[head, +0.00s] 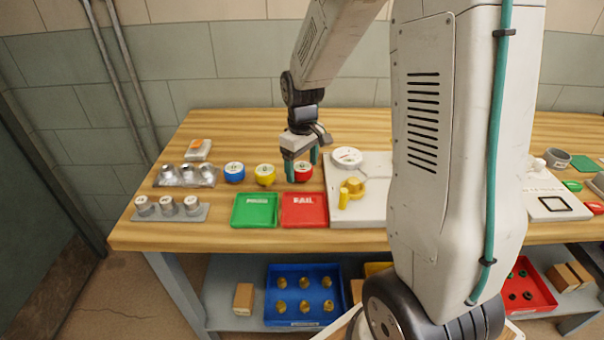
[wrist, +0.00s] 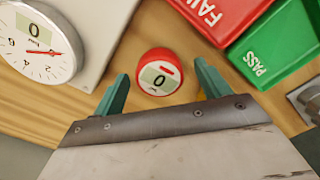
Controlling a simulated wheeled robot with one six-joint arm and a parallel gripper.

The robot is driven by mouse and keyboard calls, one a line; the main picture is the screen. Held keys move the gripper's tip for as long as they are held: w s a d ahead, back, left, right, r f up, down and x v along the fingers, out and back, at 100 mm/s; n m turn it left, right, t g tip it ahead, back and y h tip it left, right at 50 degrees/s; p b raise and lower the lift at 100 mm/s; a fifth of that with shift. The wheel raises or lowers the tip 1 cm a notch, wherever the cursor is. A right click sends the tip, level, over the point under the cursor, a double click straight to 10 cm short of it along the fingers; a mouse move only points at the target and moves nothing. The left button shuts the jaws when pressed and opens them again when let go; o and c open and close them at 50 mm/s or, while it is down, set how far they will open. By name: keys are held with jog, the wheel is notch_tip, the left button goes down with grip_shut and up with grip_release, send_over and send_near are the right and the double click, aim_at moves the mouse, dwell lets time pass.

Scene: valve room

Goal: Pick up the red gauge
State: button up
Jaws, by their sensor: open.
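The red gauge (head: 304,172) is a small round thing with a red body and a pale display, standing on the wooden table behind the red tray. In the wrist view my gripper (wrist: 160,84) has one finger on each side of the gauge, with visible gaps. Whether the fingertips are down at the gauge's height is unclear.
A yellow gauge (head: 265,174) and a blue gauge (head: 234,172) stand to the left. A green PASS tray (head: 255,210) and red FAIL tray (head: 304,210) lie in front. A white panel with a dial (head: 347,157) is close on the right.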

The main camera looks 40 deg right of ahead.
jog(key=shift+f, duration=0.65)
jog(key=c, duration=1.2)
jog(key=shift+r, duration=0.1)
